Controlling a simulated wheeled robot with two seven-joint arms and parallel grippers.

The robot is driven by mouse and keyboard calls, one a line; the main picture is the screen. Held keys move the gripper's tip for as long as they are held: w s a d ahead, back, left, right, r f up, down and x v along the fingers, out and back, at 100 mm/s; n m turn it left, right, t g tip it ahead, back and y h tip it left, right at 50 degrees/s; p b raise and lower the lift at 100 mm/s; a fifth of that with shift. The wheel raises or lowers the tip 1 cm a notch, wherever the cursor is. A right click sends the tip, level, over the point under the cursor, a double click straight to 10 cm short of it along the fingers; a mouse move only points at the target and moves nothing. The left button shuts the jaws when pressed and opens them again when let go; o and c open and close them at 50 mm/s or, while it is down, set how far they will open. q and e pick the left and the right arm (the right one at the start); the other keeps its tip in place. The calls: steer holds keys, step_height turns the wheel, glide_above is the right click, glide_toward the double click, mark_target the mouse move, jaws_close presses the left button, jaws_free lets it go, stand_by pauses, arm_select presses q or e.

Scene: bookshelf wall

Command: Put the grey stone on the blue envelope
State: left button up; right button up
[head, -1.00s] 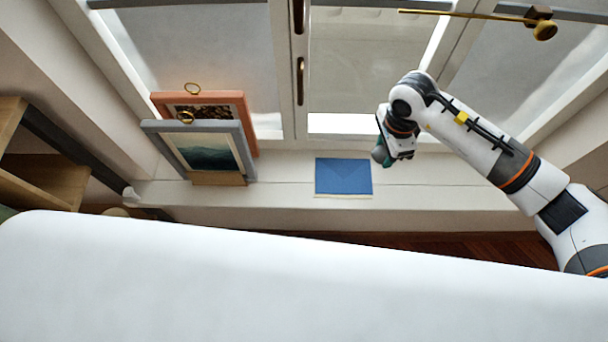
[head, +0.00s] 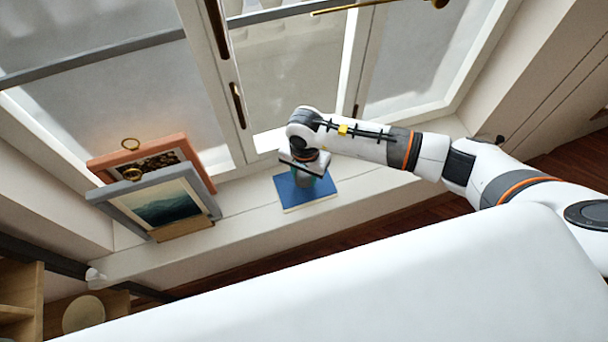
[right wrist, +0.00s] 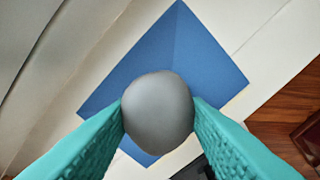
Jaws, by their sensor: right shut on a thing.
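The blue envelope (head: 317,190) lies flat on the white window sill, and it fills much of the right wrist view (right wrist: 205,58). My right gripper (head: 306,182) is over the envelope in the head view. In the right wrist view its two teal fingers are shut on the smooth grey stone (right wrist: 158,112). I cannot tell the exact gap between stone and envelope. My left gripper is not in view.
Two framed pictures, one orange-brown (head: 196,166) and one grey (head: 118,204), lean on the sill to the left. The window (head: 285,75) rises behind the sill. Wooden shelves (head: 22,300) stand at the lower left. The sill (head: 245,228) is bare between frames and envelope.

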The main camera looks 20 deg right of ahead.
mark_target(305, 175)
steer(key=shift+f, duration=0.7)
steer(key=shift+f, duration=0.2)
steer(key=o, duration=1.1)
steer(key=shift+r, duration=0.1)
steer(key=shift+c, duration=0.2)
steer(key=shift+r, duration=0.2)
step_height(305, 175, up, 12)
